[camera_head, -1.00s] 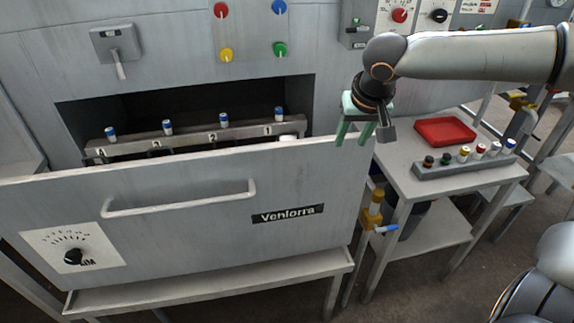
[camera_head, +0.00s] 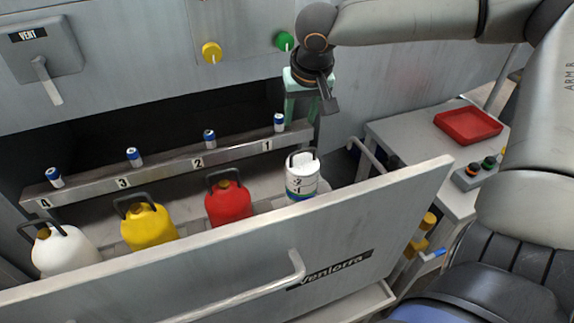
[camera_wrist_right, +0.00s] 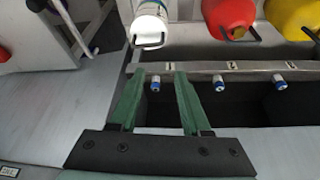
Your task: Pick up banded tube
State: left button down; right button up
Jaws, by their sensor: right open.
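Four small tubes with white and blue bands stand in a numbered metal rack (camera_head: 165,167): tube 1 (camera_head: 279,122), tube 2 (camera_head: 209,138), tube 3 (camera_head: 134,157) and tube 4 (camera_head: 54,177). My right gripper (camera_head: 301,112), with green fingers, is open and empty close beside tube 1, at the rack's right end. In the right wrist view tube 1 (camera_wrist_right: 155,83) appears between the open fingertips (camera_wrist_right: 156,80); I cannot tell whether it is at their depth. My left gripper is not in view.
Behind the drawer front (camera_head: 375,225) stand a white bottle with blue bands (camera_head: 301,180), a red (camera_head: 228,203), a yellow (camera_head: 149,227) and a white canister (camera_head: 64,250). A red tray (camera_head: 468,126) and a partly hidden tube holder (camera_head: 468,178) sit on the right table.

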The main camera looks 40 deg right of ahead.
jog(key=b, duration=0.3)
send_near(292, 159)
jog(key=shift+b+x, duration=1.35)
jog(key=shift+x, duration=3.45)
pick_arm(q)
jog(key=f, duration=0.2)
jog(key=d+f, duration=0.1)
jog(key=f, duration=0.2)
pick_arm(e)
jog(key=shift+s, duration=0.1)
grip_shut()
